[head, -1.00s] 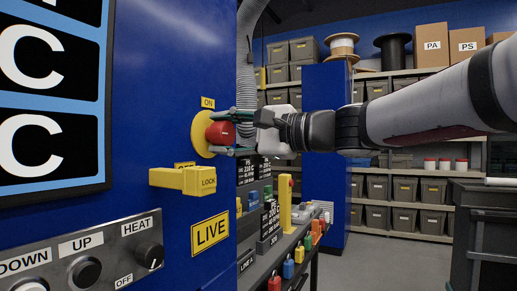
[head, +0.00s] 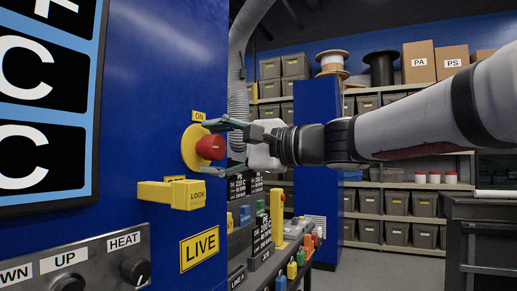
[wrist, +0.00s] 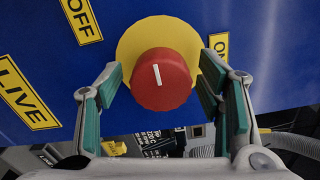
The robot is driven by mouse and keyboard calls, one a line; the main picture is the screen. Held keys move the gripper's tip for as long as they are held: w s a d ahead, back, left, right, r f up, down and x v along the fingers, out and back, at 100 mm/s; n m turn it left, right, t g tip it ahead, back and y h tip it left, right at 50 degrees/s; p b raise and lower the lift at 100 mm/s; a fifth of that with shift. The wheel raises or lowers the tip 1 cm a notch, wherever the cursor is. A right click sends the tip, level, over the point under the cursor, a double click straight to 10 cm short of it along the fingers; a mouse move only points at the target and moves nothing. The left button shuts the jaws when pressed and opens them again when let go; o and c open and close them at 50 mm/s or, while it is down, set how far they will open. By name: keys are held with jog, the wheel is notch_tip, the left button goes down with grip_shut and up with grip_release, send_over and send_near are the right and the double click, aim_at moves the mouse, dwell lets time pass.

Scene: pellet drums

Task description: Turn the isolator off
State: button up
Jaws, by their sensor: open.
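The isolator is a red round knob (head: 210,147) on a yellow disc (head: 190,150) on the blue cabinet. In the wrist view the knob (wrist: 160,80) shows a white mark running nearly up and down the picture. The ON label (head: 198,115) is above the disc in the head view, at its right in the wrist view. The OFF label (wrist: 80,20) is at upper left in the wrist view. My gripper (head: 207,148) is open, in front of the knob, one finger above and one below. In the wrist view its fingers stand either side with gaps.
A yellow LOCK block (head: 172,194) juts out below the knob. A LIVE sign (head: 199,248) and a grey control panel (head: 75,268) are lower on the cabinet. A bench (head: 285,262) with padlock-like coloured items stands below my gripper. A hose (head: 238,95) hangs behind.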

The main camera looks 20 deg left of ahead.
jog(key=d, duration=1.2)
jog(key=shift+s, duration=0.45)
jog(key=s+d+f+n+h, duration=0.1)
jog(key=s+d+f+h, duration=0.5)
jog(key=f, duration=0.4)
jog(key=s+d+f+n+h, duration=0.1)
jog(key=s+d+f+h, duration=0.2)
jog(key=s+d+f, duration=0.55)
jog(key=s+d+f+n+h, duration=0.1)
jog(key=s+d+f+h, duration=0.4)
jog(key=s+d+f, duration=0.4)
jog(key=s+d+f+h, duration=0.45)
jog(key=d+f, duration=0.35)
jog(key=d, duration=0.4)
notch_tip(320, 180, up, 21)
jog(key=a+t+p, duration=0.1)
jog(key=t+p, duration=0.2)
jog(key=p, duration=1.5)
jog(key=shift+w+f, duration=0.15)
jog(key=shift+w, duration=0.15)
